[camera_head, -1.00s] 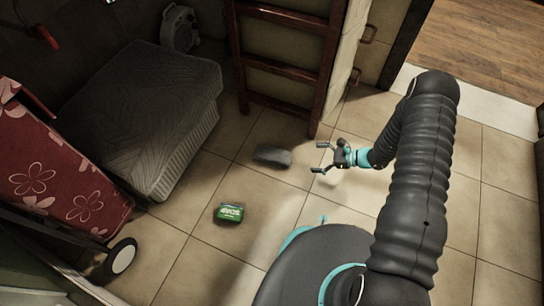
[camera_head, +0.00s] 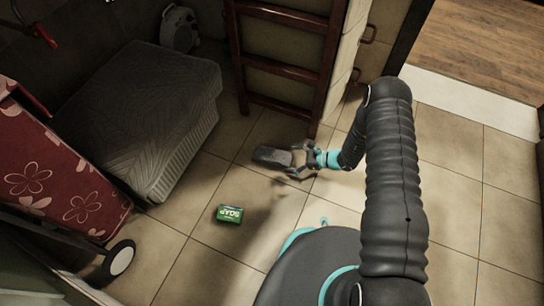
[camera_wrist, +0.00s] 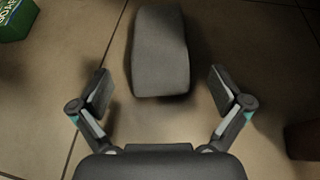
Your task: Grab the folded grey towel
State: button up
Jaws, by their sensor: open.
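The folded grey towel (camera_head: 271,156) lies on the tiled floor left of my gripper in the head view. In the wrist view my gripper (camera_wrist: 160,92) has one finger on each side, with a gap between each finger and the towel.
A green soap box (camera_head: 230,214) lies on the floor left of my base. A grey cushioned block (camera_head: 140,115) stands at the left, near a red flowered cart (camera_head: 60,180) with a wheel. A brown wooden ladder (camera_head: 285,70) stands behind the towel. Floor around the towel is clear.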

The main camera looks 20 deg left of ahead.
aim_at(272, 156)
jog(key=x, duration=0.3)
jog(key=shift+a+f, duration=0.1)
jog(key=shift+a, duration=0.05)
jog(key=c, duration=1.2)
